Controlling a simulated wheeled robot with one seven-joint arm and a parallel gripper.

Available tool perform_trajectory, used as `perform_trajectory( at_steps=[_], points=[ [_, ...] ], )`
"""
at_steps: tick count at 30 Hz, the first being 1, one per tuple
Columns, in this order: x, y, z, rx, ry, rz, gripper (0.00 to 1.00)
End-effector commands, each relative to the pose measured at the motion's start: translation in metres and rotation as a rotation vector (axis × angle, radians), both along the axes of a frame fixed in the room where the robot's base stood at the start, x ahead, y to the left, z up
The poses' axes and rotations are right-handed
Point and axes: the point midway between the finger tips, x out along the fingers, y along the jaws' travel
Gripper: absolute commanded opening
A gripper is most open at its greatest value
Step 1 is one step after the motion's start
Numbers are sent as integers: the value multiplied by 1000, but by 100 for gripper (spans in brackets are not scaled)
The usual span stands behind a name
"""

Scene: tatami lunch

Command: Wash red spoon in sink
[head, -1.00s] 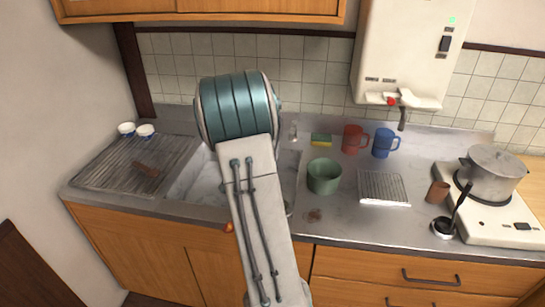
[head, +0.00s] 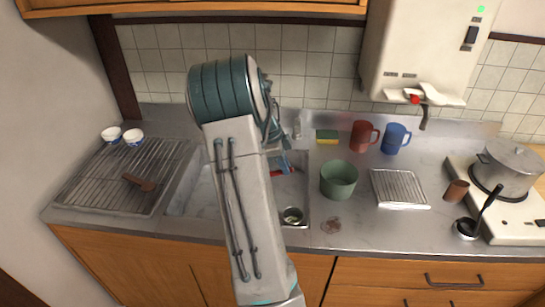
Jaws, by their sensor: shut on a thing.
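My arm crosses the middle of the head view and hides much of the sink (head: 203,189). My gripper (head: 281,168) shows only in part beside the arm, over the right side of the sink basin. It is shut on the red spoon (head: 278,173), of which only a small red piece shows. The rest of the spoon is hidden. A grey tap (head: 297,129) stands behind the basin, and a drain strainer (head: 292,215) shows at the basin's front right.
A green pot (head: 339,180), a sponge (head: 327,136), a red mug (head: 362,136), a blue mug (head: 395,138) and a wire rack (head: 399,188) stand right of the sink. A drainboard (head: 110,190) with a brown utensil (head: 138,182) and two white cups lies left. A ladle (head: 466,229) is far right.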

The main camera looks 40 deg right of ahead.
Motion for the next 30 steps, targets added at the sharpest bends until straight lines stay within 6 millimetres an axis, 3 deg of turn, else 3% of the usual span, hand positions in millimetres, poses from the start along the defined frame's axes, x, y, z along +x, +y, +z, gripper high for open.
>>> perform_trajectory(
  at_steps=[5,30],
  points=[
    [0,0,-8,-2,2,0,0],
    [0,1,-85,-1,2,2,0]
  ],
)
